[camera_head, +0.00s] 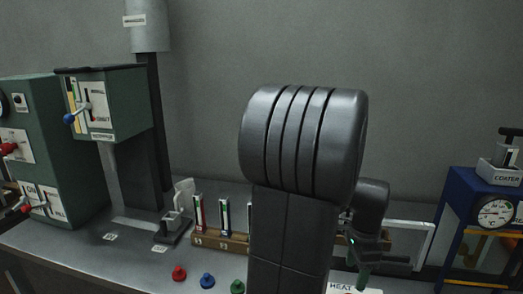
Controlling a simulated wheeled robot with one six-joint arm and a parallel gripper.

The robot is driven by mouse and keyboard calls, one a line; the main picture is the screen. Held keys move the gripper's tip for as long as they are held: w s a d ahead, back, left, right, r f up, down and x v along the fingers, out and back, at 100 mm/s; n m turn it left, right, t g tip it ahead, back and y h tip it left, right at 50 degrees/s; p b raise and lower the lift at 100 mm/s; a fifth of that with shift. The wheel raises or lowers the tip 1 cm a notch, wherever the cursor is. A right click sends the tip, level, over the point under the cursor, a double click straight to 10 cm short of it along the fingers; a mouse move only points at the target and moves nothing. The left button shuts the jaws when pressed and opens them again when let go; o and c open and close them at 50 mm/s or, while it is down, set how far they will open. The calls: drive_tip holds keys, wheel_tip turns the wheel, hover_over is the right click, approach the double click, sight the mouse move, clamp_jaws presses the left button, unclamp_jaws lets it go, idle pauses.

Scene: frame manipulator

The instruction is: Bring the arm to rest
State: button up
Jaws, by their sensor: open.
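My arm stands folded in the middle of the camera_head view, its large ridged dark joint and upright link filling the centre. My gripper (382,263) shows small and dark to the right of the link, low over the bench, with a small green light on it. It is open, and I see nothing held between its fingers. Part of the wrist is hidden behind my arm.
A grey bench (135,262) carries a green machine (112,100) with levers at left, a wooden rack (222,241) with coloured strips, and red (179,273), blue (207,281) and green (238,287) knobs. A blue coater (478,205) with a dial stands at right. A white-edged panel (412,238) is behind my gripper.

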wheel_tip(320, 180, down, 10)
drive_tip(key=shift+r+n, duration=0.15)
drive_tip(key=shift+n, duration=0.35)
drive_tip(key=shift+s+n, duration=0.1)
drive_tip(key=shift+n, duration=0.6)
drive_tip(key=n+p, duration=0.1)
drive_tip(key=n, duration=0.6)
drive_tip(key=shift+p, duration=0.35)
drive_tip(key=n+p, duration=0.1)
drive_tip(key=n, duration=0.3)
drive_tip(key=shift+n, duration=0.4)
drive_tip(key=shift+n+p, duration=1)
drive_tip(key=shift+n, duration=1.5)
drive_tip(key=shift+r, duration=0.1)
